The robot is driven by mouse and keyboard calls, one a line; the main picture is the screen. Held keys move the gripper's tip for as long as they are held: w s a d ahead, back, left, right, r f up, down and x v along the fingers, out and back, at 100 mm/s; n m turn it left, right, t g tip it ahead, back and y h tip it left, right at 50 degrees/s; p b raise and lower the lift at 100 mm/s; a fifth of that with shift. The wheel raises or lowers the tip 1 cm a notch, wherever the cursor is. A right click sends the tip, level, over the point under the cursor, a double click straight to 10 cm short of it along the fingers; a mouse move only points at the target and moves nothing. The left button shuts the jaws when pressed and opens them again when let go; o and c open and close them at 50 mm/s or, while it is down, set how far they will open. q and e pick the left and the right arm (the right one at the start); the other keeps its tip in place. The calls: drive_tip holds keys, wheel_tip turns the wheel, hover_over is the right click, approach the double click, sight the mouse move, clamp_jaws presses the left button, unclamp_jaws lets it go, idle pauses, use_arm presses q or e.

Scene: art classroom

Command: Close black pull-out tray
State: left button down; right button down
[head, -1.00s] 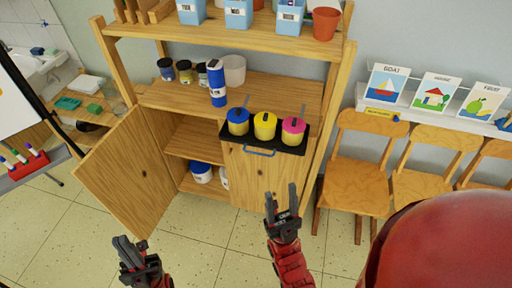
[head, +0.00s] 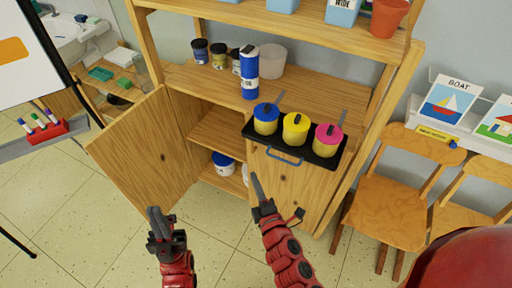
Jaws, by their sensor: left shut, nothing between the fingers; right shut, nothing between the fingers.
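The black pull-out tray (head: 323,162) sticks out from the wooden cabinet at shelf height, above the closed right-hand cabinet door. A blue handle (head: 284,161) is on its front edge. My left gripper (head: 156,216) is shut and empty, lower left, in front of the open cabinet door.
The left cabinet door (head: 150,160) stands wide open. A blue bottle (head: 249,72), jars (head: 218,56) and a whitish tub (head: 271,62) are on the shelf behind the tray. Chairs (head: 385,205) stand at the right. Floor is clear at the lower left.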

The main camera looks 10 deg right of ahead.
drive_tip(key=w+p, duration=0.3)
drive_tip(key=w, duration=0.9)
drive_tip(key=shift+w+r+p, duration=0.15)
drive_tip(key=shift+r+p, duration=0.05)
drive_tip(key=shift+p, duration=0.1)
drive_tip(key=shift+w+d+f, duration=0.15)
drive_tip(key=shift+w+d, duration=0.05)
drive_tip(key=shift+w, duration=0.2)
drive_tip(key=w+d+b, duration=0.1)
drive_tip(key=w+d, duration=0.1)
drive_tip(key=w, duration=0.2)
drive_tip(key=w+d+b, duration=0.1)
drive_tip(key=w+d, duration=0.2)
drive_tip(key=w+d+b, duration=0.1)
drive_tip(key=w+d, duration=0.1)
drive_tip(key=w, duration=0.2)
drive_tip(key=shift+w+d, duration=0.3)
drive_tip(key=shift+d, duration=0.1)
drive_tip(key=shift+w+d+r, duration=0.1)
drive_tip(key=shift+d+r, duration=0.1)
